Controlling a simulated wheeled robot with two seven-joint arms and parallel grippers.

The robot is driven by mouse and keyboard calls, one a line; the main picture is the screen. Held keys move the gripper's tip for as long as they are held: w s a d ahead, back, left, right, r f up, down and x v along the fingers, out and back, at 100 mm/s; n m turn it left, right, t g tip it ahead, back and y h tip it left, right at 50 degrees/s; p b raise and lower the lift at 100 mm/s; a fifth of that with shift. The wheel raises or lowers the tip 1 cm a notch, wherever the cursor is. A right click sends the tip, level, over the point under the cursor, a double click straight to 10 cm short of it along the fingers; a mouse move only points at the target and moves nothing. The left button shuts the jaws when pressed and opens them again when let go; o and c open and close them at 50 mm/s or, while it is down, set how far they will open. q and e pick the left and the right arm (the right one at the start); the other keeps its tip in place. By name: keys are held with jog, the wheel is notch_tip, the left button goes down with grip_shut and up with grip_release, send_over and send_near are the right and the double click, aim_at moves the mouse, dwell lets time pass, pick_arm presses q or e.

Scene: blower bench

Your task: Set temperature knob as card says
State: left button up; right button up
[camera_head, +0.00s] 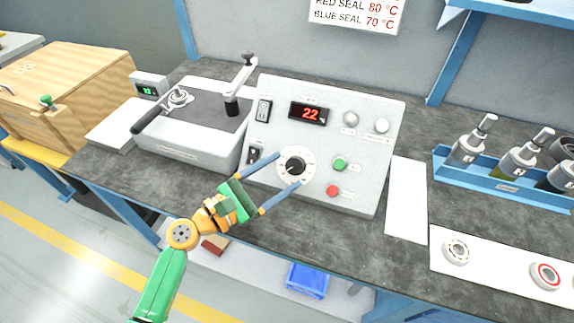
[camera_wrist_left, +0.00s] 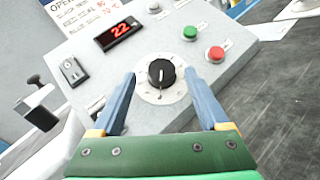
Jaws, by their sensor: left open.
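The black temperature knob (camera_head: 294,167) sits on a white dial on the front of the grey control box (camera_head: 368,100). The red display (camera_head: 309,113) reads 22. The card (camera_head: 357,12) on the wall says red seal 80 °C and blue seal 70 °C; its top is cut off. My left gripper (camera_head: 288,170) is open, its blue fingers on either side of the dial; I cannot tell whether they touch the panel. My right gripper is out of view.
Green (camera_head: 340,164) and red (camera_head: 333,190) buttons sit right of the knob. A grey device with a lever (camera_head: 190,140) stands left of the box.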

pick_arm(q)
jog(key=shift+x, duration=0.9)
jog(key=shift+s+a+f, duration=0.1)
jog(key=shift+s, duration=0.05)
jog(key=c, duration=0.3)
grip_shut()
jog(key=shift+m+g, duration=0.3)
jog(key=m+g, duration=0.3)
jog(key=m, duration=0.1)
jog(key=shift+w+a+r+g+h+p, duration=0.15)
jog(key=shift+w+r+g+h+p, duration=0.15)
jog(key=shift+h, duration=0.1)
jog(key=shift+w+r+m+g+p, duration=0.15)
jog(key=shift+m+g+p, duration=0.15)
jog(key=shift+m+g, duration=1.05)
jog(key=shift+m, duration=0.35)
